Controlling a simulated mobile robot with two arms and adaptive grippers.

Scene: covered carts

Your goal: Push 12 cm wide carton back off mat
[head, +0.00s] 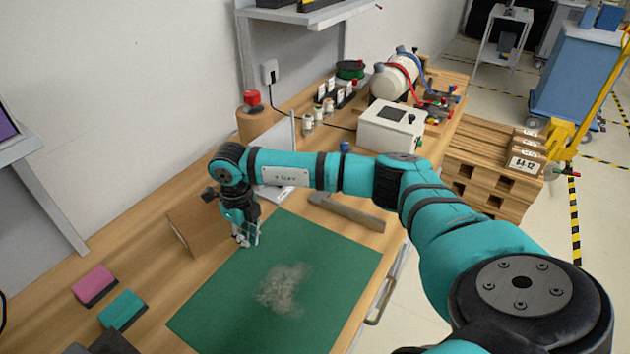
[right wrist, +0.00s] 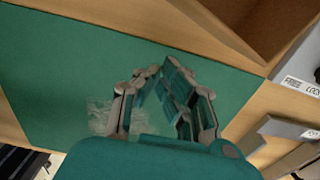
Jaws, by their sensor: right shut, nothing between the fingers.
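The brown carton (head: 187,232) stands on the wooden bench at the back edge of the green mat (head: 325,255), partly hidden behind my right gripper (head: 246,238). In the right wrist view the carton (right wrist: 275,22) is at the top right, and a strip of bare wood shows between it and the mat (right wrist: 50,60). My right gripper points down over the mat's back edge, in front of the carton. Its fingers (right wrist: 165,95) are shut with nothing between them. I cannot tell whether they touch the carton. My left gripper is not clearly seen.
A grey dusty patch (head: 285,288) lies on the mat. Pink (head: 95,285) and teal (head: 122,309) blocks lie on the bench to the left. A grey-brown bar (head: 345,211) lies behind the mat's right side. A white box (head: 390,125) and a cylinder stand farther back.

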